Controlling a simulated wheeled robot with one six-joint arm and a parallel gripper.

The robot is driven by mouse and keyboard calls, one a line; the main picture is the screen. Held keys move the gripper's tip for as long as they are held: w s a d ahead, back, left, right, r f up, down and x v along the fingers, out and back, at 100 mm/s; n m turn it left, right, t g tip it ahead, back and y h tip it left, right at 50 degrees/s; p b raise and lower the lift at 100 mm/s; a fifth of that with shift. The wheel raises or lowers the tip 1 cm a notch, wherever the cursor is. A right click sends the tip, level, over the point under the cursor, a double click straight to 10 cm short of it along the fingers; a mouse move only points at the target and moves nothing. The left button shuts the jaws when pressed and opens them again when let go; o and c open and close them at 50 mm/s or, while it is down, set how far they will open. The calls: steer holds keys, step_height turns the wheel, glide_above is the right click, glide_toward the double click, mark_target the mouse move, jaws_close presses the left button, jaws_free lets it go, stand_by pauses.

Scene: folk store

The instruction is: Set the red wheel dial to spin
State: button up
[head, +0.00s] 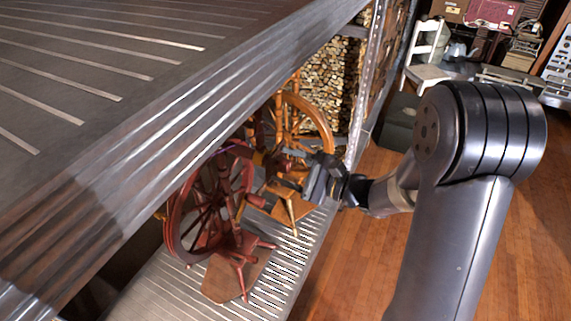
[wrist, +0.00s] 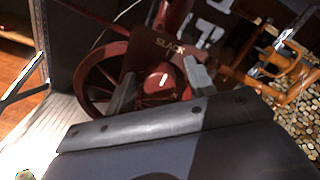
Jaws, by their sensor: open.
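The dark red spinning wheel (head: 240,242) stands on the ribbed metal shelf, left of my gripper (head: 287,168) in the head view. In the wrist view its spoked wheel (wrist: 98,88) shows at the left. A round red dial (wrist: 160,82) with a white mark shows on it, below a dark red plate (wrist: 172,46) lettered "SLACK". My gripper is open, and in the wrist view its fingertips appear on either side of the dial. I cannot tell whether they touch it. No "spin" lettering can be read.
An orange-brown wooden spinning wheel (head: 318,122) stands behind the red one, close to my gripper. The ribbed shelf (head: 285,275) lies below, and a large metal shelf (head: 120,85) hangs over the left. Open wooden floor (head: 335,280) lies to the right of the lower shelf.

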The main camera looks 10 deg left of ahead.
steer(key=shift+w+a, duration=0.1)
steer(key=shift+a, duration=0.25)
steer(key=shift+c, duration=0.2)
steer(key=c, duration=0.9)
steer(key=shift+c, duration=0.2)
